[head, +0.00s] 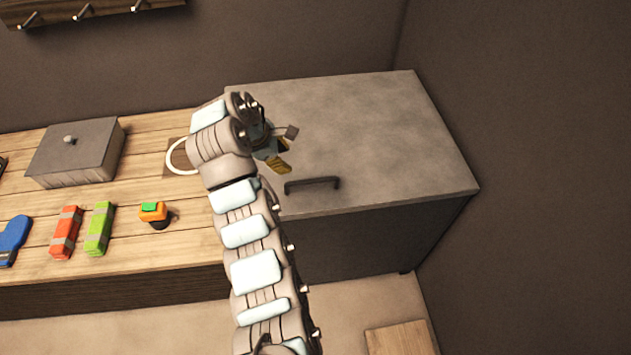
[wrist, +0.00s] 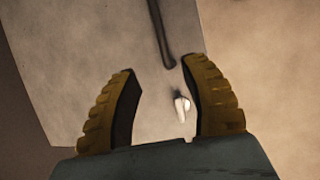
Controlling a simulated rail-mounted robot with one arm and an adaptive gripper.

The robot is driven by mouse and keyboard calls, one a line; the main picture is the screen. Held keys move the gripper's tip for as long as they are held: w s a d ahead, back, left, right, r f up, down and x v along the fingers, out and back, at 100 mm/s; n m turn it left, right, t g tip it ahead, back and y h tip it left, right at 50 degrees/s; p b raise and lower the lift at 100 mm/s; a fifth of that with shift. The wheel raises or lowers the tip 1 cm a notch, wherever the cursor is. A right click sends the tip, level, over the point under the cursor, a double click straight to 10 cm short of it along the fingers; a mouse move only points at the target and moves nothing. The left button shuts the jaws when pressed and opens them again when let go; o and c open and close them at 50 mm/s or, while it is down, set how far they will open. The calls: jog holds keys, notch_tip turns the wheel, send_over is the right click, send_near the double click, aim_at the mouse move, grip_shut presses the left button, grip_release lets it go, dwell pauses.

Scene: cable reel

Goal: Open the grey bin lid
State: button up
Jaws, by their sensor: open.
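The grey bin (head: 350,245) stands at the right end of the workbench. Its flat grey lid (head: 390,130) lies shut on top. A dark bar handle (head: 313,184) sits near the lid's front edge, left of its middle. My gripper (head: 287,150) is open and empty, over the lid's left part, behind and left of the handle. In the wrist view my two yellow-brown fingers (wrist: 163,65) stand apart. The handle (wrist: 160,35) shows ahead, near the right fingertip, and is not between the fingers. The lid (wrist: 85,70) fills much of that view.
Left on the wooden bench are a grey lidded box (head: 75,155), a white ring (head: 178,156), an orange-and-green item (head: 153,211), green (head: 99,228) and red (head: 65,232) blocks and a blue item (head: 14,236). A wall stands right of the bin. A small pale object (wrist: 182,106) is unclear.

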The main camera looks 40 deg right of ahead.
aim_at(308, 181)
jog(key=x, duration=1.7)
grip_shut()
dwell(0.3)
